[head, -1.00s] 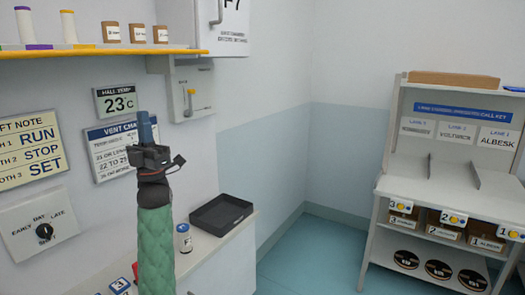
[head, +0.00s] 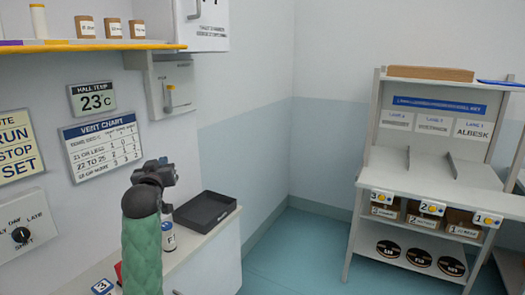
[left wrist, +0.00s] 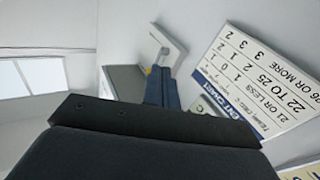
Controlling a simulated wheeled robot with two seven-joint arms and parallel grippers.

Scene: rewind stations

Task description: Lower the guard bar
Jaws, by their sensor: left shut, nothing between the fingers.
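I cannot pick out a guard bar for sure in either view. My left gripper (head: 163,165) is shut and empty, in front of the wall below this box and right of the vent chart. In the left wrist view its blue fingers (left wrist: 162,88) are together, partly hidden by the dark gripper body. My right gripper is not in view.
The vent chart (head: 101,146) and temperature display (head: 92,97) hang on the left wall, with a rotary dial (head: 21,235) lower left. A black tray (head: 207,212) and small jar (head: 169,238) stand on the counter. A rack (head: 435,180) stands right; floor between is clear.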

